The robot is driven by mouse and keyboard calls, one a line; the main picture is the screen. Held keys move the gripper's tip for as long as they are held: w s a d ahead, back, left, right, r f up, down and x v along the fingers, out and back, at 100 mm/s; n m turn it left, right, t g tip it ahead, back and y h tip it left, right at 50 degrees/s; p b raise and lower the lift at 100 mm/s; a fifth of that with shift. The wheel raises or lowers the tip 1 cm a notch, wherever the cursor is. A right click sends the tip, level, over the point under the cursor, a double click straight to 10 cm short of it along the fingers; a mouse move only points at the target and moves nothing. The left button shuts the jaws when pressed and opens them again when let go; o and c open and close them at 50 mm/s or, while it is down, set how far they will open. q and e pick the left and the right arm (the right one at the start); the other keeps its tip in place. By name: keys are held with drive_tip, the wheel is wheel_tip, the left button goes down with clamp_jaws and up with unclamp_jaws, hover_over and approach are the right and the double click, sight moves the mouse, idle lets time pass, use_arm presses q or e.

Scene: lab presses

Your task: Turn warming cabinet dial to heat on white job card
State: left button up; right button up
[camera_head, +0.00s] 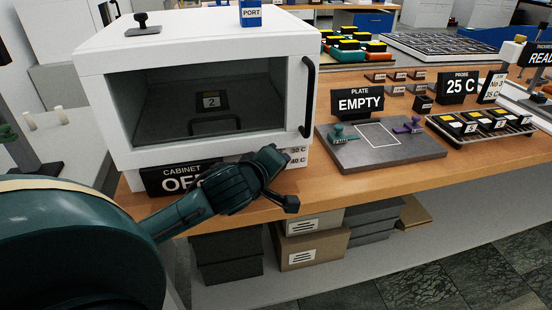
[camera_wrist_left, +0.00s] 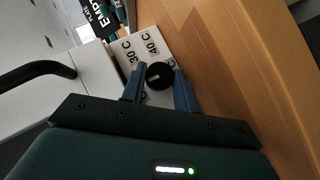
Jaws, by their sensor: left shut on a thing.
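The white warming cabinet (camera_head: 90,85) stands at the left of the bench, its door with the black handle (camera_head: 308,98) closed. Its black sign (camera_head: 152,181) reads "CABINET" and "OF", the rest hidden by my arm. My left gripper (camera_head: 275,172) is at the panel below the door. In the left wrist view its blue fingers (camera_wrist_left: 161,88) are shut on the round black dial (camera_wrist_left: 160,72), which has a short pale mark. The white dial plate (camera_wrist_left: 138,44) shows 30 C and 40 C; other markings are hidden. The white job card (camera_head: 492,88) reads "No 3"; its lower line is unclear.
A grey plate (camera_head: 385,155) with teal and purple clamps lies right of the cabinet, behind it an "EMPTY" sign (camera_head: 358,102). A "25 C" probe sign (camera_head: 457,86) and a rack of blocks (camera_head: 480,128) stand further right. Boxes (camera_head: 312,248) are under the bench.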

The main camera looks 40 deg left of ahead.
use_arm(q)
drive_tip(key=shift+d+r+p, duration=0.1)
drive_tip(key=shift+r+p, duration=0.3)
drive_tip(key=shift+p, duration=0.45)
drive_tip(key=m+g+y+p, duration=0.1)
drive_tip(key=g+p, duration=0.1)
drive_tip(key=p, duration=0.4)
drive_tip(key=shift+r+p, duration=0.1)
drive_tip(key=shift+p, duration=0.25)
drive_tip(key=shift+m+g+p, duration=0.3)
drive_tip(key=shift+p, duration=0.45)
drive_tip(key=g+y+p, duration=0.1)
drive_tip(key=p, duration=0.2)
drive_tip(key=shift+w+d+m, duration=0.1)
drive_tip(key=shift+m, duration=0.3)
drive_tip(key=shift+f+g+p, duration=0.3)
drive_tip(key=shift+p, duration=0.65)
drive_tip(key=shift+m, duration=0.3)
use_arm(e)
wheel_tip(320, 180, up, 6)
drive_tip(key=s+d+g+h, duration=0.1)
drive_tip(key=d+g, duration=0.1)
drive_tip(key=shift+d+f+h, duration=0.2)
drive_tip(key=shift+f+h, duration=0.05)
drive_tip(key=shift+h, duration=0.15)
use_arm(q)
drive_tip(key=shift+f, duration=0.1)
use_arm(e)
drive_tip(key=shift+f, duration=0.1)
